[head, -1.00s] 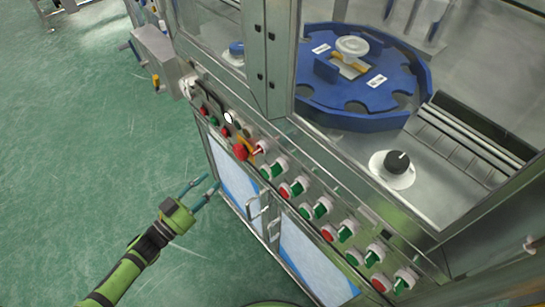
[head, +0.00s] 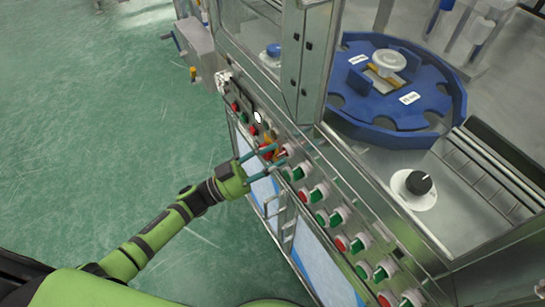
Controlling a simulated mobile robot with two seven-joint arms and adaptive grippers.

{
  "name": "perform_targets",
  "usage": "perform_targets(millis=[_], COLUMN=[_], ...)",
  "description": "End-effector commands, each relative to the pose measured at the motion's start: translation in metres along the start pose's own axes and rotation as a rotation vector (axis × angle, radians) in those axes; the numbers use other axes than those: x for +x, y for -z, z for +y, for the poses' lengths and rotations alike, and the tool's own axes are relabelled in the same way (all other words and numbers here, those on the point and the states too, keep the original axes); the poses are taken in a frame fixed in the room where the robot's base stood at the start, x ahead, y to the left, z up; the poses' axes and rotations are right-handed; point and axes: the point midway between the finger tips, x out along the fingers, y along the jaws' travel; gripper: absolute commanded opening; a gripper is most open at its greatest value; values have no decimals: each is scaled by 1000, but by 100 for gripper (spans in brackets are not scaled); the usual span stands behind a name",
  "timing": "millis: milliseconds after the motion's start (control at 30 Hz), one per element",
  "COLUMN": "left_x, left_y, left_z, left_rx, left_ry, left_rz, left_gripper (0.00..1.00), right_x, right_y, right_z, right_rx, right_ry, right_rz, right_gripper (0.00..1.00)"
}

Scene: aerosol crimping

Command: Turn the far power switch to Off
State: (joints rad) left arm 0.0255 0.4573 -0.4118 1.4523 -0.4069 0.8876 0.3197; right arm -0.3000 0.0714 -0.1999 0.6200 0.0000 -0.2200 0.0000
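A sloped control panel (head: 325,222) runs along the front edge of the machine. A small switch with a red handle (head: 284,153) sits on it beside a red mushroom button (head: 266,153) with yellow next to it. Which control is the far power switch is not clear from labels. My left gripper (head: 276,169) is open and empty, with its two thin teal fingers spread and pointing at the panel. One finger overlaps the red button and switch area; contact cannot be told. My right gripper is not in view.
Several green and red buttons (head: 337,215) line the panel towards the lower right. Small red and green buttons and a white knob (head: 258,118) lie farther up. A blue turntable (head: 395,100) and black dial (head: 419,183) are on the machine top. Green floor at left is clear.

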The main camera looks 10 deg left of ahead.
Motion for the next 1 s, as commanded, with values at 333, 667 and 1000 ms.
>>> perform_targets(millis=[333, 667, 1000], left_x=[0, 0, 1], left_y=[0, 0, 3], left_z=[0, 0, 1], left_rx=[0, -34, -235], left_ry=[0, 15, 98], left_rz=[0, 0, 1], left_gripper=[0, 0, 0], right_x=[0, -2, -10], right_y=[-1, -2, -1], right_z=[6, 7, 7], right_rx=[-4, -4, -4], right_ry=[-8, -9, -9], right_rz=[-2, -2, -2], right_gripper=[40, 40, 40])
